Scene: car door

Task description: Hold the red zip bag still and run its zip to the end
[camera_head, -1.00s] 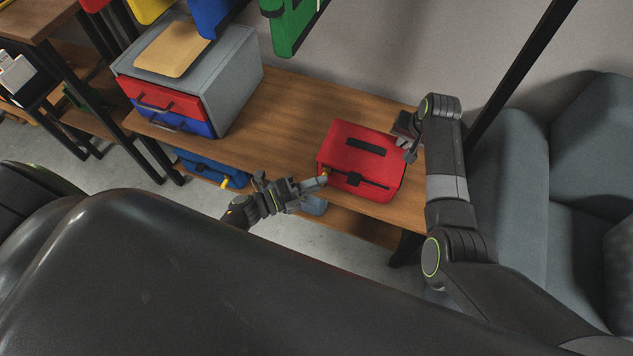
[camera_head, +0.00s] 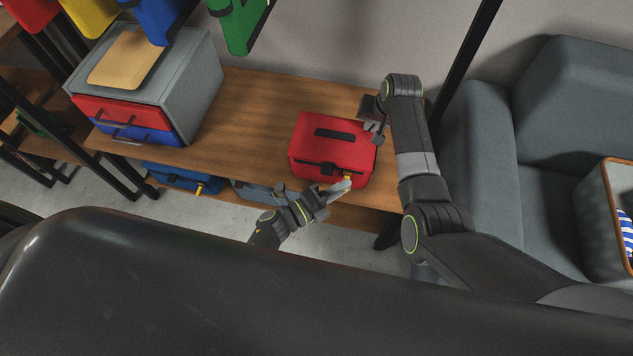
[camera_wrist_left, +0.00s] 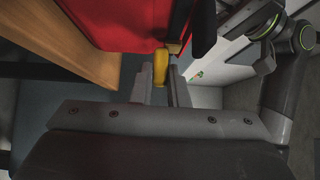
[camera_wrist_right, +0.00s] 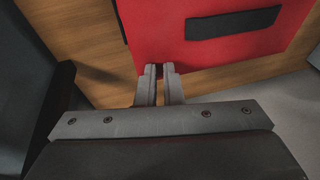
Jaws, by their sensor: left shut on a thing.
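The red zip bag (camera_head: 310,153) stands on the wooden shelf, with a dark handle on top and a dark strap at its front. Its yellow zip pull (camera_head: 348,177) is near the right end of the front. My left gripper (camera_head: 341,187) is shut on this pull, which shows between its fingers in the left wrist view (camera_wrist_left: 161,68). My right gripper (camera_head: 375,130) is at the bag's right side. In the right wrist view its fingers (camera_wrist_right: 160,72) are nearly together at the bag's edge (camera_wrist_right: 150,30); whether fabric is between them is unclear.
A grey box with red and blue drawers (camera_head: 150,90) stands on the shelf (camera_head: 245,115) to the left, with bare wood between it and the bag. Blue and grey bags lie below. A grey sofa (camera_head: 480,140) is at the right.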

